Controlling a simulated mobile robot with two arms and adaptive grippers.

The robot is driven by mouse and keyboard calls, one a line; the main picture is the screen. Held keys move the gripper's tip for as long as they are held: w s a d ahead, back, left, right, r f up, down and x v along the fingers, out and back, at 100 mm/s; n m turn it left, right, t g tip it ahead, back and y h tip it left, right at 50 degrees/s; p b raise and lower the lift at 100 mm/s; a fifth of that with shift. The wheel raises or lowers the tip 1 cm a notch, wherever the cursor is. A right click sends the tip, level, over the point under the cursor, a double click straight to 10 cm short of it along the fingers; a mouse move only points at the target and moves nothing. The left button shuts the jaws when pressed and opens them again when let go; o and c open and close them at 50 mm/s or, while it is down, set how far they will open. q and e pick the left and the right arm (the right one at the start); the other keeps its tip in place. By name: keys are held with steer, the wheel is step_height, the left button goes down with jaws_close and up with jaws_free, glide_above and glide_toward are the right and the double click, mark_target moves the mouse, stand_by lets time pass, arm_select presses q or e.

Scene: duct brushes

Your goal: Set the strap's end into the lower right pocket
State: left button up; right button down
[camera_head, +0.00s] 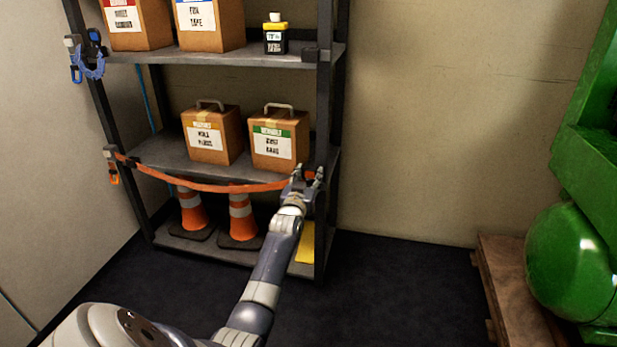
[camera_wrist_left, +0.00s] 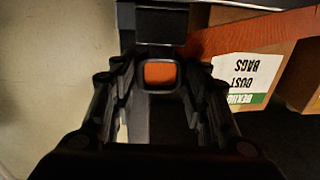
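The orange strap (camera_head: 215,187) runs across the front of the shelf rack, sagging slightly, from the left post to the right post. Its right end (camera_wrist_left: 160,74) shows in the left wrist view as an orange patch inside a dark frame at the post. Whether that frame is the lower right pocket, and how deep the end sits, I cannot tell. My left gripper (camera_head: 308,173) is at the right post; it also shows in the left wrist view (camera_wrist_left: 158,85). Its fingers stand apart on either side of the framed end, with no clear contact. My right gripper is out of view.
Two cardboard boxes (camera_head: 279,138) stand on the middle shelf behind the strap. Traffic cones (camera_head: 241,215) stand on the bottom shelf. A blue clamp (camera_head: 88,62) hangs at the upper left post. A green machine (camera_head: 573,260) is at the right. Floor between is clear.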

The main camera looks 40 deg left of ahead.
arm_select(q)
steer(key=o, duration=0.4)
steer(key=v, duration=1.2)
stand_by(0.6)
